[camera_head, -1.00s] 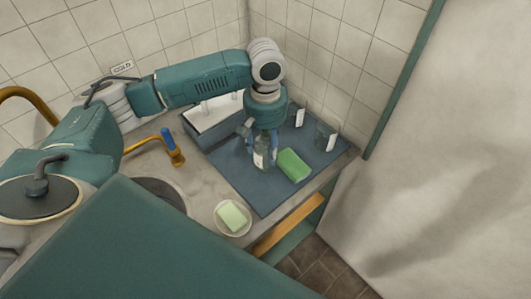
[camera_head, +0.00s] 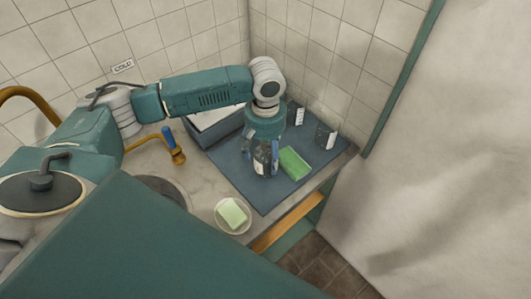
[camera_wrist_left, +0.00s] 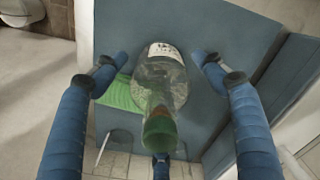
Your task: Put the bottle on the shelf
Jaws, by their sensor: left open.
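The bottle (camera_head: 262,158) is clear glass with a pale label and stands on a blue-grey mat (camera_head: 236,178). In the left wrist view the bottle (camera_wrist_left: 162,90) shows from above, with its green-tinted neck toward the camera. My left gripper (camera_head: 265,168) points down over the bottle. In the wrist view its blue fingers (camera_wrist_left: 162,68) are spread around the bottle, with visible gaps on the left and right. I cannot make out which surface is the shelf. My right gripper is not in view.
A green sponge (camera_head: 294,163) lies just right of the bottle. Clear glasses (camera_head: 325,137) stand behind it near the tiled wall. A blue-grey box (camera_head: 217,128) is at the back left.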

